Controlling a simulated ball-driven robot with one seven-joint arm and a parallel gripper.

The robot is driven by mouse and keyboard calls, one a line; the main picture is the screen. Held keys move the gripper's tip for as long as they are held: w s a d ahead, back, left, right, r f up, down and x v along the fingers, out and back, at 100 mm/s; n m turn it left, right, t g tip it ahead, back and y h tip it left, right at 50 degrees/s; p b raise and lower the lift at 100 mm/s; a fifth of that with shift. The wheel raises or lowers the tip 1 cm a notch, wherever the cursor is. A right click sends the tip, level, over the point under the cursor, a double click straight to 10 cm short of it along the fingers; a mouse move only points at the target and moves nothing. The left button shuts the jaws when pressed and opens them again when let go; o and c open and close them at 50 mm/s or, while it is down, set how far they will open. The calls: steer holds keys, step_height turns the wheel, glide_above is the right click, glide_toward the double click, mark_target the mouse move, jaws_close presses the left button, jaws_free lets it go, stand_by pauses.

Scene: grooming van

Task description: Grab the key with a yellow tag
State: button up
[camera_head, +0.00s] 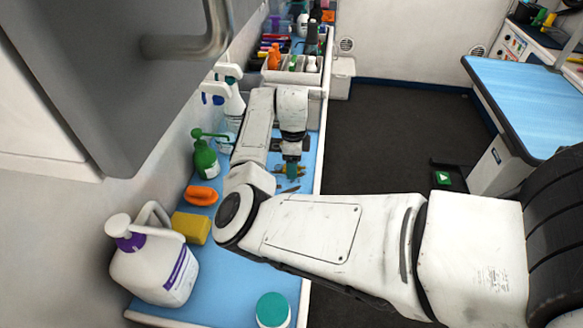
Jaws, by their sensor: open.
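My gripper (291,168) points down over the blue counter (243,272), near its right edge and beyond my elbow. It is open. Small yellowish bits (279,169) show right beside the fingertips, but they are too small to tell as the key's yellow tag or part of something else. A thin dark shape (288,190) lies on the counter just nearer than the gripper. I cannot make out a key clearly. My forearm and gripper hide part of the counter around there.
A green pump bottle (205,160), white spray bottles (229,100), an orange item (201,195), a yellow sponge (191,228) and a white jug (155,262) line the wall side. A teal-lidded jar (272,310) stands in front. A filled white organizer (294,78) stands beyond. A grey cabinet overhangs the left.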

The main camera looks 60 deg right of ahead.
steer(key=shift+f, duration=0.2)
steer(key=c, duration=1.1)
